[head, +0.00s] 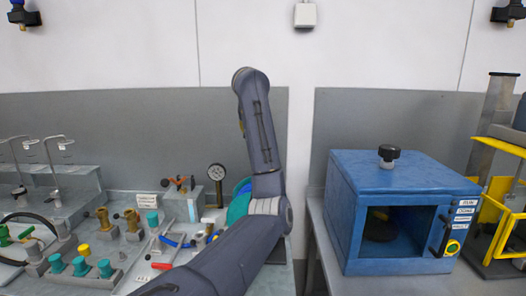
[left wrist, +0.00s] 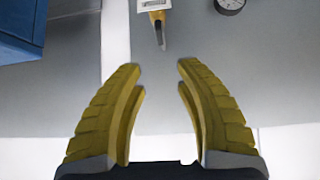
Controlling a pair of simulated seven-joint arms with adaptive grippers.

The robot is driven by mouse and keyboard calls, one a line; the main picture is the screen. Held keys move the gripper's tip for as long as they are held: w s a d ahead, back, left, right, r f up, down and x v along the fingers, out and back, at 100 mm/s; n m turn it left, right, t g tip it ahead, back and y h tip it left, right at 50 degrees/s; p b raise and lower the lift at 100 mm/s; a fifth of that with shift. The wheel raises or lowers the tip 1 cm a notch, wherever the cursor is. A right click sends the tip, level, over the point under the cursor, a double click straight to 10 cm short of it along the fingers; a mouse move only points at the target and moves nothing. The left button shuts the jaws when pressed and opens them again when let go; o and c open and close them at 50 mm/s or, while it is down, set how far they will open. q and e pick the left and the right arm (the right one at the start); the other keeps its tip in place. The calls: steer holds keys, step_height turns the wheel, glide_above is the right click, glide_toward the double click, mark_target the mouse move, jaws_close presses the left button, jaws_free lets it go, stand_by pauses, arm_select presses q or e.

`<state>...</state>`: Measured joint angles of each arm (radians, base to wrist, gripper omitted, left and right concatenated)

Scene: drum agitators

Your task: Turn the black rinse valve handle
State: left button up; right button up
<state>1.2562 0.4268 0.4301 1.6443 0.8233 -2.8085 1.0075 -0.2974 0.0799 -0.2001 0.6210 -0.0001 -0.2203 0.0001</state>
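I cannot single out the black rinse valve handle with certainty. A dark fitting with a brass end (head: 23,16) is on the wall at the upper left of the head view, and a similar dark fitting (head: 508,12) is at the upper right. My left arm rises through the middle of the head view; its gripper is mostly hidden behind the forearm. In the left wrist view my left gripper (left wrist: 160,75) has its yellow fingers spread, with nothing between them. Beyond the tips is a yellow piece with a white label (left wrist: 155,8) and a grey end. My right gripper is not in view.
A blue cabinet (head: 365,190) with a black top knob (head: 388,153) stands on the right. A pressure gauge (head: 216,172) stands left of my arm. The left bench is crowded with taps and teal knobs (head: 80,265). A yellow frame (head: 500,205) is at far right.

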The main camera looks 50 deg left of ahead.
arm_select(q)
steer(key=x, duration=1.5)
steer(key=shift+w+a+f, duration=0.1)
steer(key=shift+w+f, duration=0.05)
steer(key=shift+f, duration=0.2)
jaws_close()
